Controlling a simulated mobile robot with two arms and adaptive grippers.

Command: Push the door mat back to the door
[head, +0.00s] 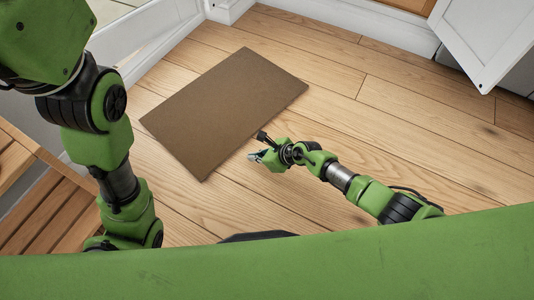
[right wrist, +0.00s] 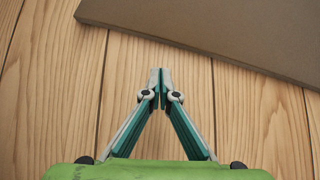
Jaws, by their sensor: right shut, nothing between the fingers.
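The door mat (head: 225,105) is a flat brown rectangle lying askew on the wooden floor, apart from the white door frame at the upper left. Its near edge also shows in the right wrist view (right wrist: 215,30). My right gripper (head: 253,157) is low over the floor just beside the mat's lower right edge. In the right wrist view the fingertips (right wrist: 160,78) are together, empty, with a small gap of floor between them and the mat. My left arm comes in at the left of the head view, but its gripper is out of view.
The white door frame and threshold (head: 160,45) are at the upper left. A slatted wooden rack (head: 45,215) stands at the lower left. An open white cabinet door (head: 487,40) hangs at the upper right. The floor (head: 400,125) right of the mat is clear.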

